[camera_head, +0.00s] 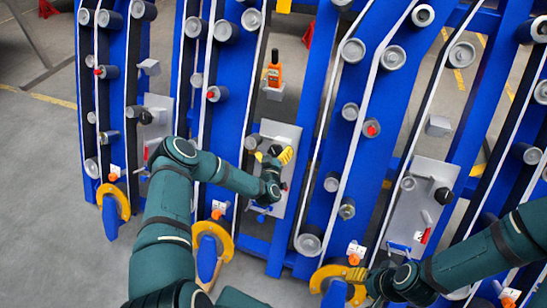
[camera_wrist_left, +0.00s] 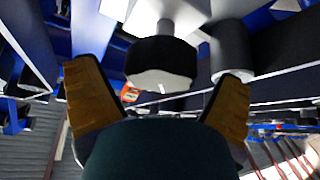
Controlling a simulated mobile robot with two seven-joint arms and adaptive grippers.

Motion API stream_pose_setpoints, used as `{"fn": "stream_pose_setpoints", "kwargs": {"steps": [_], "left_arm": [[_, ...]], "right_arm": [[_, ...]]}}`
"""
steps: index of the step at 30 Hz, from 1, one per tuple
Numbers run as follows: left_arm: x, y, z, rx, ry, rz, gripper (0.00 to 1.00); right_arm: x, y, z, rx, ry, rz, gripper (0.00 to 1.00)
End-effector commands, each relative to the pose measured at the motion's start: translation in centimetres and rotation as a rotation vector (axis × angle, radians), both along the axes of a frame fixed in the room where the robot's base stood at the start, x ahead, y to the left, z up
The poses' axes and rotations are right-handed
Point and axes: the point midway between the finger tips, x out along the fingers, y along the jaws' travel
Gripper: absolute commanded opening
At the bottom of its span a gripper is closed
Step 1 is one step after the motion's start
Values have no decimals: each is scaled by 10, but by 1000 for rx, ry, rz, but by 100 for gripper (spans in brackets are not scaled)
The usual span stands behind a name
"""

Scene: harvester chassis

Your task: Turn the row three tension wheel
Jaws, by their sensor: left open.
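A black knob-like tension wheel (camera_head: 276,150) sits on a light grey plate (camera_head: 283,132) on the middle blue frame. My left gripper (camera_head: 273,156) is at this wheel. In the left wrist view the wheel (camera_wrist_left: 162,62) shows large, on a grey shaft, between the two yellow-brown fingers of the left gripper (camera_wrist_left: 159,72). The fingers are spread, with gaps on both sides of the wheel. Similar black wheels show on the left plate (camera_head: 146,117) and the right plate (camera_head: 444,196); row numbers cannot be read. My right gripper (camera_head: 358,274) is low at the right, its fingers partly hidden.
Blue slanted frames with white belts and grey rollers (camera_head: 393,57) surround the plates. An orange device (camera_head: 274,72) stands on a small bracket above the middle plate. Yellow curved guards (camera_head: 214,238) line the lower ends. Grey floor (camera_head: 60,200) is free at left.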

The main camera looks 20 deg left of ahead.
Motion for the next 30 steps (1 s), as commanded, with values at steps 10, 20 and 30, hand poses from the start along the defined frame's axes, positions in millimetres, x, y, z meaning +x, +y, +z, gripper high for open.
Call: {"fn": "stream_pose_setpoints", "kwargs": {"steps": [10, 20, 30], "left_arm": [[-53, -17, 1, -1, 4, -3, 94], [-104, -33, 2, -1, 3, 0, 94], [-113, -36, 3, 1, 1, 1, 94]], "right_arm": [[0, 0, 0, 0, 0, 0, 47], [0, 0, 0, 0, 0, 0, 47], [0, 0, 0, 0, 0, 0, 47]]}}
